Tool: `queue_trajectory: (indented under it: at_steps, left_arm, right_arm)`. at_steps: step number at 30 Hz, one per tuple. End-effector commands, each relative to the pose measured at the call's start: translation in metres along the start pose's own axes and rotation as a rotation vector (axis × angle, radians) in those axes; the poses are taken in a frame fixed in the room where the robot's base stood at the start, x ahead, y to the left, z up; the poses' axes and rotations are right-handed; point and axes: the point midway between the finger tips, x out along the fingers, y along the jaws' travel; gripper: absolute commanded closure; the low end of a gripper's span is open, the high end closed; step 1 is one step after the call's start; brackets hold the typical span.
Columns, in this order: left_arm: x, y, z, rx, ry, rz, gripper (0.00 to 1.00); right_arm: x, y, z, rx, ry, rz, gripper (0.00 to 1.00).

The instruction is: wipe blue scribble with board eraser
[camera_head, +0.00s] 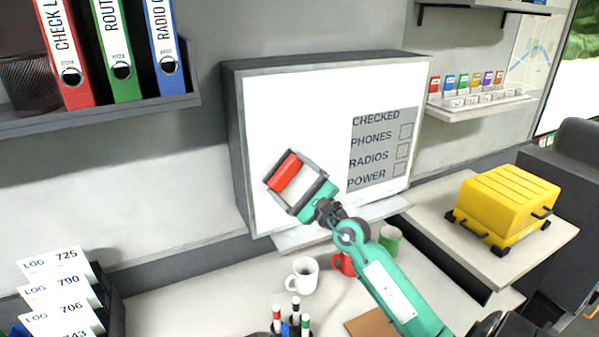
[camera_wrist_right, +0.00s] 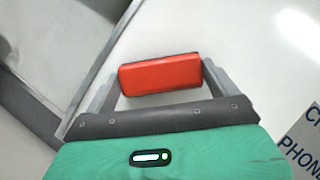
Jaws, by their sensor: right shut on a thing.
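The whiteboard (camera_head: 290,110) stands upright on the wall side of the desk. No blue scribble shows on the visible white surface; the part behind my right gripper is hidden. The red board eraser (camera_head: 284,171) is held between the fingers of my right gripper (camera_head: 293,180), in front of the board's lower left part. In the right wrist view the eraser (camera_wrist_right: 160,74) sits between both fingertips, against or very near the white surface; I cannot tell whether it touches. My left gripper is not in view.
A grey printed checklist (camera_head: 375,150) is on the board's right side. Below are a ledge (camera_head: 295,240), a white mug (camera_head: 302,276), red and green cups and a marker holder. A yellow case (camera_head: 507,205) stands right. Binders (camera_head: 115,50) are on a shelf upper left.

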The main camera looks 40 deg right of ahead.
Motion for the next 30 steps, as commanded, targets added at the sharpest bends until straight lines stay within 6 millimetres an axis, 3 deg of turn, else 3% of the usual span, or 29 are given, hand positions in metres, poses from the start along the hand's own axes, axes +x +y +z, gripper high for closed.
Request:
queue_trajectory:
  at_steps: [3,21,30]
  left_arm:
    - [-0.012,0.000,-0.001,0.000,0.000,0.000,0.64]
    - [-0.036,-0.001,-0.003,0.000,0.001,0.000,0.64]
    - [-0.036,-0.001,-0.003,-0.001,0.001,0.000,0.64]
  right_arm:
    - [0.005,0.007,0.009,0.005,0.000,0.003,0.34]
    - [0.016,0.033,0.033,0.003,0.000,0.002,0.34]
    - [0.017,0.038,0.035,0.000,0.000,0.000,0.34]
